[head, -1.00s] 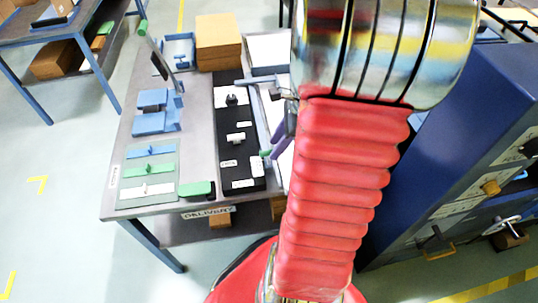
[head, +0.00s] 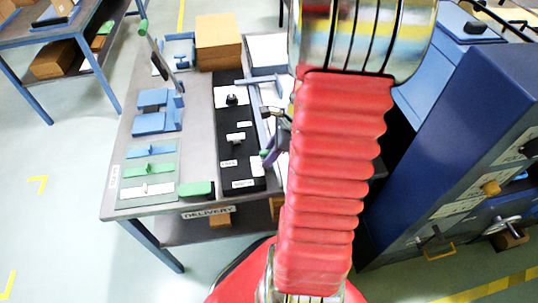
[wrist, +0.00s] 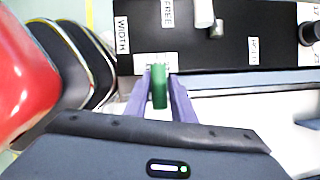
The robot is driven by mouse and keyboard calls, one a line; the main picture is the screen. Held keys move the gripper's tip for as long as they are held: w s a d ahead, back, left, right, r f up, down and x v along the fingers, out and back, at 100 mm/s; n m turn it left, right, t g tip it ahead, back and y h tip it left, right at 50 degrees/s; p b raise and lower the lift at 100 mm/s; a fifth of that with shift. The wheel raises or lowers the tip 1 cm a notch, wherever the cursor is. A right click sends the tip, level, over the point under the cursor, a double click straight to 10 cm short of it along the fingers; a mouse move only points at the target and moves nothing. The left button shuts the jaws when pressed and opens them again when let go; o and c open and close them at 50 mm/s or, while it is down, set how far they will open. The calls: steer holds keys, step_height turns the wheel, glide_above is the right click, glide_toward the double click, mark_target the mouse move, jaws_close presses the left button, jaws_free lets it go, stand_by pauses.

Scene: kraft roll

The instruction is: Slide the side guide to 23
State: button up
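The side guide (head: 253,105) is a long blue-grey bar along the right edge of a black panel (head: 226,172) on the table; it also shows in the wrist view (wrist: 240,84). A green grip (wrist: 158,86) is at its near end. My gripper (wrist: 160,88) has two purple fingers, one on each side of the green grip, close to it. I cannot tell whether they press on it. In the head view my gripper (head: 270,156) is at the guide's near end, partly behind my red arm. WIDTH, FREE and other labels show on the panel; no number is readable.
Left of the panel are blue, green and white sliders (head: 148,168), blue blocks (head: 152,121) and a green block (head: 196,188). A cardboard-brown stack (head: 218,42) stands behind. A tall blue cabinet (head: 450,150) is on the right.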

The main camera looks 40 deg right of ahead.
jaws_close()
steer(key=shift+w+d, duration=0.5)
steer(key=shift+w, duration=0.15)
steer(key=shift+o, duration=1.9)
jaws_free()
steer(key=v, duration=1.3)
steer(key=shift+s+r, duration=0.2)
steer(key=shift+r, duration=0.1)
